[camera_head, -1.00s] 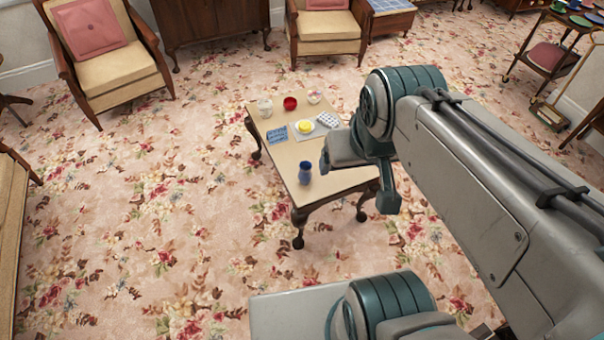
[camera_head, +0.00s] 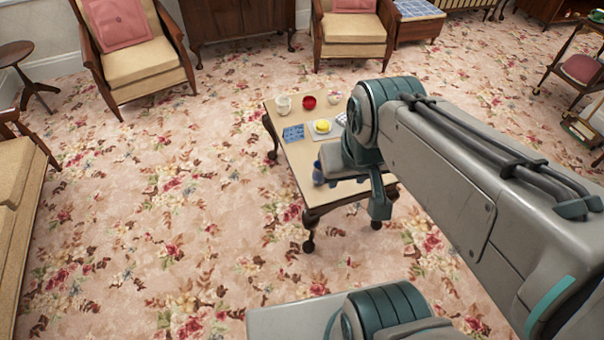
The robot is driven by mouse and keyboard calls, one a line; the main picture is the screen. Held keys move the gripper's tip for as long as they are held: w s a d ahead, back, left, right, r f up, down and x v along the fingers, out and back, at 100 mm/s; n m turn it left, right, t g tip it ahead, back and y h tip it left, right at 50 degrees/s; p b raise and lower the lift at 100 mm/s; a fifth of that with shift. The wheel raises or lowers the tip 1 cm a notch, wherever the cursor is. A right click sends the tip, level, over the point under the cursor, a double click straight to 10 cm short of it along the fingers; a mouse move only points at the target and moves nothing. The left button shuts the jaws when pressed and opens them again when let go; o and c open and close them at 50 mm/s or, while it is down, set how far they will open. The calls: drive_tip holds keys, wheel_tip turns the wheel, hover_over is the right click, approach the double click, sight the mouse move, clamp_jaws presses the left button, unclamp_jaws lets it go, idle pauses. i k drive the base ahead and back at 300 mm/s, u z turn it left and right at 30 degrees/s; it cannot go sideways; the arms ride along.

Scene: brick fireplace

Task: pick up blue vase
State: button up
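The small teal end piece that may be my gripper (camera_head: 380,204) hangs by the table's front right corner, to the right of the vase. I cannot make out two separate fingers. Nothing held shows there.
On the table are a blue patterned item (camera_head: 293,133), a yellow item on a plate (camera_head: 322,126), a red bowl (camera_head: 308,102) and a white cup (camera_head: 283,104). Armchairs (camera_head: 136,62) stand behind. The flowered carpet left of the table is clear.

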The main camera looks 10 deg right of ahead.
sight(317, 175)
drive_tip(key=u, duration=1.1)
drive_tip(key=i, duration=1.1)
drive_tip(key=z, duration=2)
drive_tip(key=i, duration=0.5)
